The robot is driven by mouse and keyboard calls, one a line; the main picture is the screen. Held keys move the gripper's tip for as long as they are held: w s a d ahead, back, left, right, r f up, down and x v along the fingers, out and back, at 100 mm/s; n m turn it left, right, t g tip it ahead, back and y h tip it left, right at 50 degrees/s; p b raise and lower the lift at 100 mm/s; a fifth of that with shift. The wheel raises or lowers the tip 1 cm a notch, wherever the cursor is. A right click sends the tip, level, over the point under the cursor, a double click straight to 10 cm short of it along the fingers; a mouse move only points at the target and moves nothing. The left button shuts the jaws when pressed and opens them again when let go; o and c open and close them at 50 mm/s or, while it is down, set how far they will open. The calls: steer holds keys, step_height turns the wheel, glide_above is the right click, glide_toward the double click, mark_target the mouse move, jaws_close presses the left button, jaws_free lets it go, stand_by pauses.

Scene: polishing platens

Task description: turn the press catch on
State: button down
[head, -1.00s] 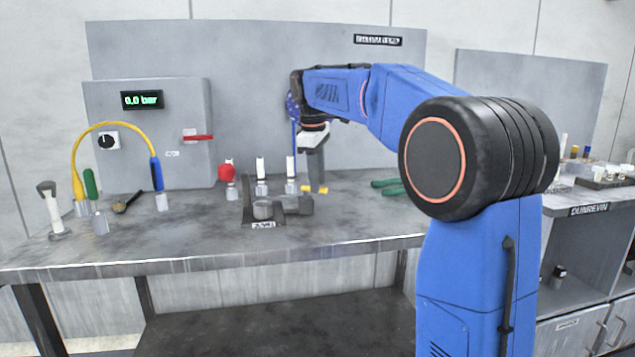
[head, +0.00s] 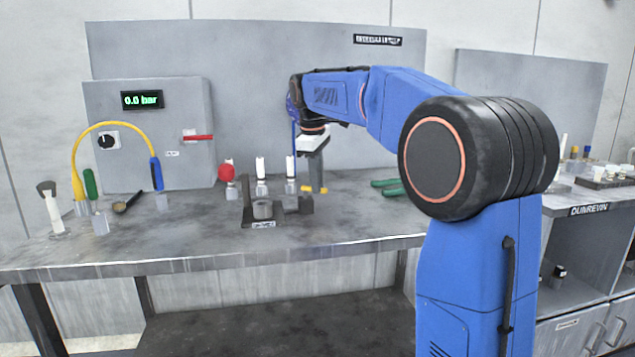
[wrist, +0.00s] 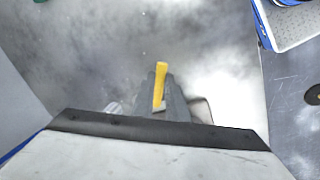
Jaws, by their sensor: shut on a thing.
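The press (head: 243,203) is a dark fixture on the bench with an upright post, a round grey piece (head: 263,210) and a dark block (head: 306,204) at its right. Its catch shows as a yellow bar (head: 306,188) by my fingertips. My gripper (head: 316,185) points down at the right rear of the press. In the wrist view the yellow catch (wrist: 160,82) stands between the grey fingers of my gripper (wrist: 162,92), which are shut on it. The fingers hide the catch's lower part and its mount.
A grey panel box (head: 185,130) with a 0.0 bar display (head: 142,100) and a red handle (head: 198,138) stands behind left. Green items (head: 390,186) lie right of the gripper. The bench front is clear.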

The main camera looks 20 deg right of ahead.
steer(key=a+m, duration=0.1)
steer(key=m, duration=0.2)
steer(key=a+m+g, duration=0.1)
steer(key=m, duration=0.3)
steer(key=a+m+g, duration=0.1)
steer(key=m, duration=0.3)
steer(key=shift+s+a+h, duration=0.3)
steer(key=shift+a, duration=0.1)
steer(key=shift+m, duration=0.3)
steer(key=c, duration=1.7)
jaws_free()
steer(key=shift+c, duration=0.2)
